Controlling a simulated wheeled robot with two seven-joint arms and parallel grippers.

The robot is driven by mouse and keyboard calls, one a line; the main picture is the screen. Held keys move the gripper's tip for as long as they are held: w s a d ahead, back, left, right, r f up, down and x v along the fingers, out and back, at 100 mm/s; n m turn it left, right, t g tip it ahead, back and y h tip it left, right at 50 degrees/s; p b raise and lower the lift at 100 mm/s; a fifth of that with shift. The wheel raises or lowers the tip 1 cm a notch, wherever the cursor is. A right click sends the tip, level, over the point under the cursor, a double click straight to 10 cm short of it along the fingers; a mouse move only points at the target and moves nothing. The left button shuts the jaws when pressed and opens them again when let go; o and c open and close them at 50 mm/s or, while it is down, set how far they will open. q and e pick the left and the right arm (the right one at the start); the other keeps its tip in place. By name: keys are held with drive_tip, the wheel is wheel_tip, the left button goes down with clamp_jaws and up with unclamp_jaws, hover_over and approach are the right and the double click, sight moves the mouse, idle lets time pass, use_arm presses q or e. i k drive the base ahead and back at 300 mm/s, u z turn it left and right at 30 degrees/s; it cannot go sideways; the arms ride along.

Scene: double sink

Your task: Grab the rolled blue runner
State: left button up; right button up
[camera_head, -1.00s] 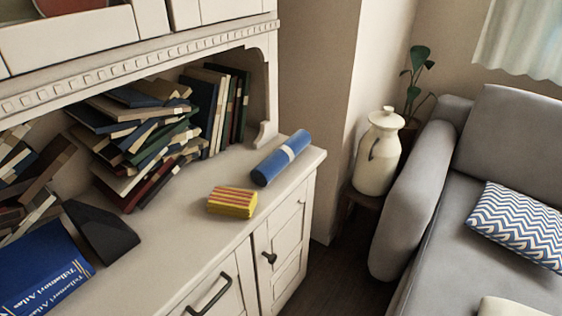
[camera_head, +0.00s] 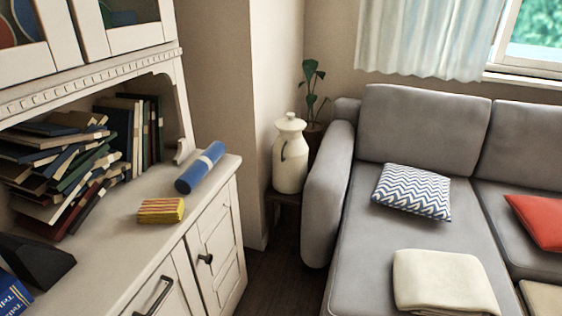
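The rolled blue runner (camera_head: 200,167) lies on the white cabinet top (camera_head: 136,236), near its right end. It is a blue cylinder with a pale band around its middle, lying at a slant. Nothing touches it from above. A yellow and red striped block (camera_head: 161,210) lies just in front and to the left of it, apart from it. Neither of my grippers shows in the head view.
Piled books (camera_head: 55,165) fill the shelf niche behind, with upright books beside them. A dark wedge (camera_head: 38,262) sits at the left. A cream jug (camera_head: 290,155) stands beyond the cabinet. A grey sofa (camera_head: 350,245) fills the right. Dark floor lies between.

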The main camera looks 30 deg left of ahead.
sight(191, 177)
drive_tip(key=z, duration=0.35)
drive_tip(key=i, duration=1.1)
drive_tip(key=u, duration=2.15)
